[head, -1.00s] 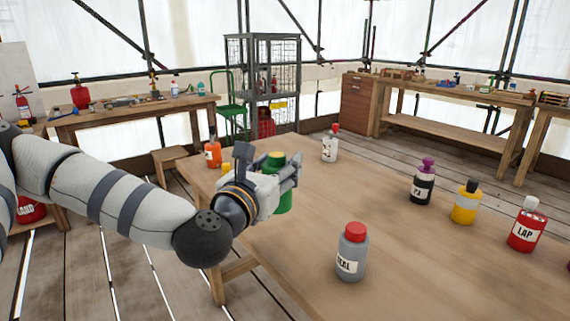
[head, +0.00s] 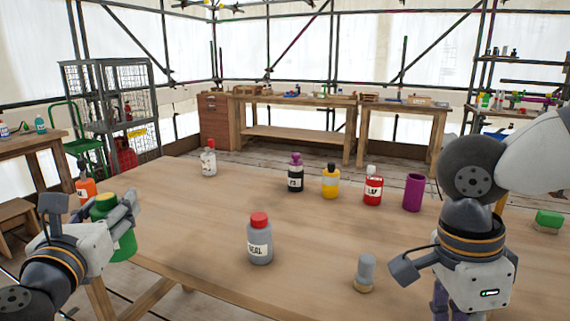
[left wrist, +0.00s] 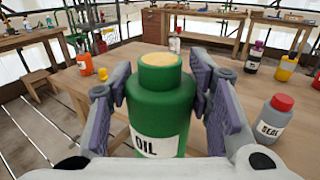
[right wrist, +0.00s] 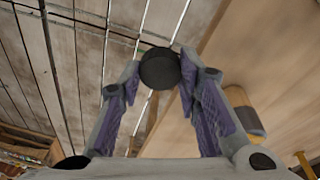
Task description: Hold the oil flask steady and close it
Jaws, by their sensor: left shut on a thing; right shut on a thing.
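The green oil flask (head: 124,246) is at the left edge of the table. Its OIL label and tan top, with no cap over it, show in the left wrist view (left wrist: 160,110). My left gripper (head: 118,208) is shut around the flask, one finger on each side, and the flask looks upright. My right gripper (right wrist: 160,72) is shut on a dark round cap (right wrist: 159,69), held between its fingertips. In the head view the right gripper is at the lower right, far from the flask, and the cap is hidden there.
A grey bottle with a red cap (head: 260,240) stands between my grippers. A small grey-and-tan piece (head: 365,274) stands beside the right gripper. Purple-capped (head: 296,175), yellow (head: 330,183) and red (head: 373,187) bottles and a purple cylinder (head: 413,192) stand farther back.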

